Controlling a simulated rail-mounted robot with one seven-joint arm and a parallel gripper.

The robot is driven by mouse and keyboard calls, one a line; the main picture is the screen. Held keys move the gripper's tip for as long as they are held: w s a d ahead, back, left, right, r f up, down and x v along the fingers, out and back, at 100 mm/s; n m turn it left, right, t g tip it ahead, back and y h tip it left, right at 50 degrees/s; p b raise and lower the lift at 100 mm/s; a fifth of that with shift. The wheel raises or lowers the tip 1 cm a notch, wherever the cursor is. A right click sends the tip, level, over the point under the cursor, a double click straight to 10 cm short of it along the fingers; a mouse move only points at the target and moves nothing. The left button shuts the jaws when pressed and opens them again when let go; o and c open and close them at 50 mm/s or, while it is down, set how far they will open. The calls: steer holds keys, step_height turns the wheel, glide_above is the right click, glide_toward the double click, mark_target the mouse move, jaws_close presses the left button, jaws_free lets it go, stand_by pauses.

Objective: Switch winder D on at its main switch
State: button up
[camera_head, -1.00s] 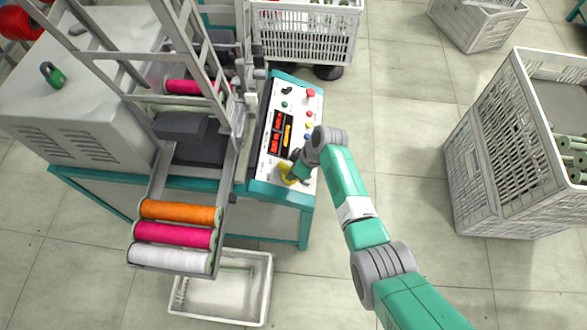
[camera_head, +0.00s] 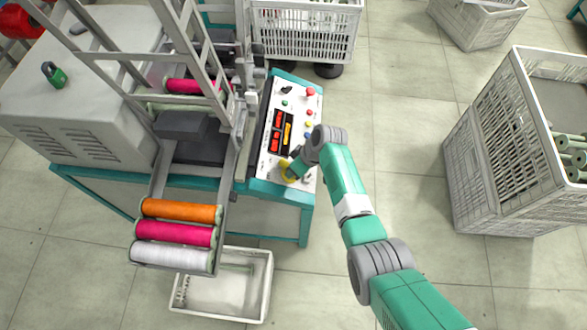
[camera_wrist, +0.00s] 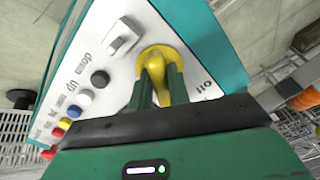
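The main switch is a yellow rotary knob at the near end of the winder's control panel (camera_head: 264,171). In the wrist view, the yellow switch (camera_wrist: 156,64) shows its round base and raised handle. My gripper (camera_wrist: 157,88) has its two green fingers on either side of the handle, close against it with no clear gap. The gripper body hides the handle's lower end. A partly hidden label, seemingly an inverted "off", is to the right of the knob. In the head view, my gripper (camera_head: 293,168) covers much of the switch.
Coloured buttons, including a red one (camera_head: 310,92), line the panel. Thread spools (camera_head: 180,212) are to the left. A large crate (camera_head: 490,150) stands right, with clear floor between.

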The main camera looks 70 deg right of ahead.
steer(key=o, duration=0.4)
steer(key=shift+c, duration=0.2)
steer(key=a+p+v, duration=0.1)
steer(key=p+v, duration=0.2)
steer(key=v, duration=0.4)
steer(key=shift+s+d+r, duration=0.25)
steer(key=shift+d+r, duration=0.15)
steer(key=shift+d, duration=0.15)
